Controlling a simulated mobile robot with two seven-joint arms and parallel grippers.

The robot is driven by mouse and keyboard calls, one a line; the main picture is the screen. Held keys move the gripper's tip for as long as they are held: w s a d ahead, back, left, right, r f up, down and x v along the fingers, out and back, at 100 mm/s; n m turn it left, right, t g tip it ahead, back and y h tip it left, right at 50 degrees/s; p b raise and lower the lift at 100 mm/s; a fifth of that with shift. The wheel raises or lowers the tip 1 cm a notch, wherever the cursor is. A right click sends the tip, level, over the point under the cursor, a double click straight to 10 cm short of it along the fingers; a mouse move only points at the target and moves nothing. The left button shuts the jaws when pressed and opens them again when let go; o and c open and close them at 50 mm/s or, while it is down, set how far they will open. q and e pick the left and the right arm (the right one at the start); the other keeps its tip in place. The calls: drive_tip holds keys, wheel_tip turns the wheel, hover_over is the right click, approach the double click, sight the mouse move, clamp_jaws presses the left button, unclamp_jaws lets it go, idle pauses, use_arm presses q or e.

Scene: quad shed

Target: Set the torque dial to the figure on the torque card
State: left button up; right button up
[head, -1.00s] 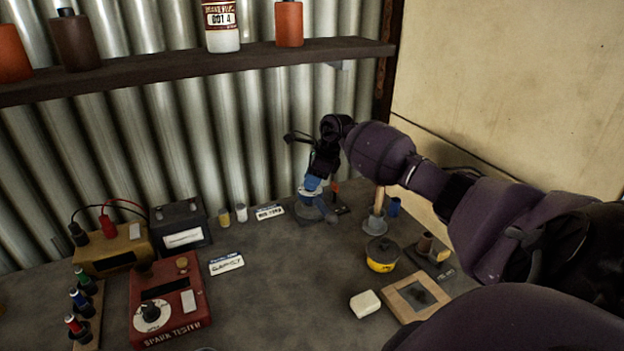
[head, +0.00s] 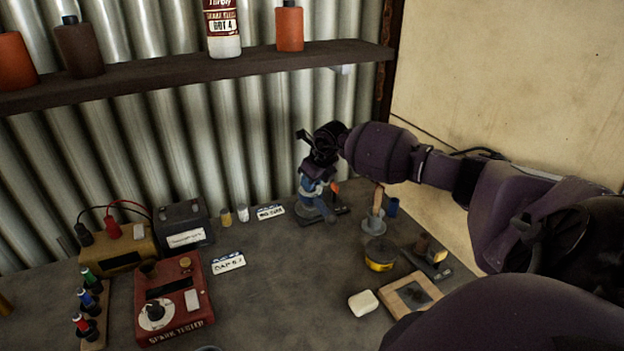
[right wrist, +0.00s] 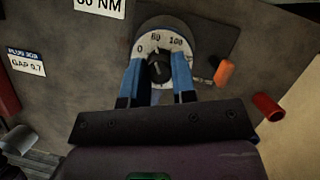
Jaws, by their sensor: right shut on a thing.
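The torque dial (right wrist: 160,37) is a round pale plate with black figures, including 0 and 100, and a dark knob (right wrist: 158,67) in its middle. In the head view its grey base (head: 307,212) stands at the back of the bench, mostly behind my gripper. My right gripper (right wrist: 157,85) has blue fingers on either side of the knob and is shut on it. The fingers and palm hide the dial's near part. The torque card (right wrist: 100,5) is cut off at the top of the wrist view; its figure ends in "0 NM". The card also shows in the head view (head: 270,212). My left gripper is out of view.
An orange-tipped part (right wrist: 225,72) lies just right of the dial. A second card (head: 228,262) reads GAP 0.7. A red spark tester (head: 172,300) stands left; a wooden-handled tool (head: 377,205) and yellow tin (head: 380,256) stand right. The bench's middle is clear.

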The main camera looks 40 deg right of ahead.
drive_tip(key=shift+m, duration=0.5)
drive_tip(key=o, duration=0.9)
drive_tip(key=shift+o, duration=0.2)
drive_tip(key=shift+s+r, duration=0.1)
drive_tip(key=shift+r, duration=0.15)
drive_tip(key=v, duration=1)
drive_tip(key=shift+a+r+b, duration=0.15)
drive_tip(key=shift+a+b, duration=0.05)
drive_tip(key=shift+b, duration=0.15)
